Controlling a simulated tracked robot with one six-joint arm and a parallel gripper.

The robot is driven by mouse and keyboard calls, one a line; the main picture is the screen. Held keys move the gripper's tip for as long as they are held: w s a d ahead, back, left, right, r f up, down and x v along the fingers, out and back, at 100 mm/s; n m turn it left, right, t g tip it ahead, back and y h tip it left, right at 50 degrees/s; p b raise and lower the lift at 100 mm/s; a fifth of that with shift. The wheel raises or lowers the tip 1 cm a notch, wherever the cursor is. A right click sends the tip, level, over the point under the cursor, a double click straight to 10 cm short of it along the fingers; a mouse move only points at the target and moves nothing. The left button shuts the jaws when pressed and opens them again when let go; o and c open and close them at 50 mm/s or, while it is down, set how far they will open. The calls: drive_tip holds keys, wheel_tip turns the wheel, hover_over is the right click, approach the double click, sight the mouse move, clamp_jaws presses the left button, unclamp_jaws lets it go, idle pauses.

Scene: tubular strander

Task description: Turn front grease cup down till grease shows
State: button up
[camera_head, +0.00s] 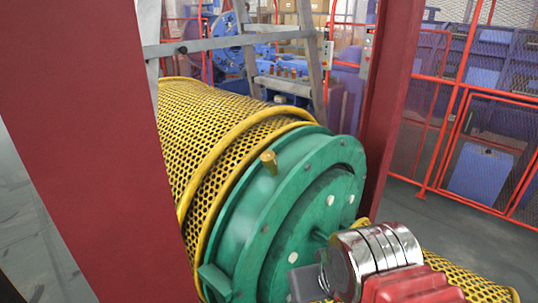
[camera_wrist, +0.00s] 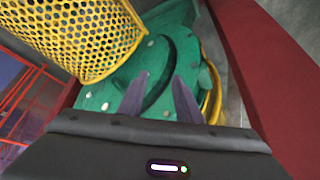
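A small brass-coloured cup (camera_head: 268,161), which looks like the grease cup, stands on the upper rim of the round green housing (camera_head: 290,200) in the head view. I cannot make out the cup in the wrist view, and no grease is visible on it. My gripper is low in front of the green face, right of and below the cup, and largely hidden behind my wrist in the head view. In the wrist view my gripper (camera_wrist: 160,76) has two dark fingers apart, with only the green housing (camera_wrist: 120,80) seen beyond them.
Yellow perforated guards (camera_head: 215,125) lie behind the housing and at lower right. Dark red posts (camera_head: 110,140) stand on both sides. A red-framed fence (camera_head: 480,150) stands at right, with grey floor (camera_head: 420,215) before it.

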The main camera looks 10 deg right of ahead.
drive_tip(key=shift+o, duration=1.4)
drive_tip(key=shift+w+r, duration=0.2)
drive_tip(key=shift+r, duration=0.1)
drive_tip(key=shift+o, duration=0.8)
drive_tip(key=w+r+n, duration=0.5)
drive_tip(key=w+r, duration=0.1)
drive_tip(key=r, duration=0.1)
drive_tip(key=shift+w+a+r+g+h, duration=0.3)
drive_tip(key=shift+w+r, duration=0.05)
wheel_tip(320, 180, up, 13)
drive_tip(key=n+g+h, duration=0.2)
drive_tip(key=n+h, duration=0.1)
drive_tip(key=n, duration=1.3)
hover_over(267, 154)
drive_tip(key=s+a, duration=0.4)
drive_tip(key=shift+w+a+r+n, duration=0.1)
drive_tip(key=shift+w+r+n, duration=0.05)
drive_tip(key=shift+w+n, duration=0.45)
drive_tip(key=x, duration=1.4)
drive_tip(key=shift+s, duration=0.25)
drive_tip(key=shift+c, duration=0.5)
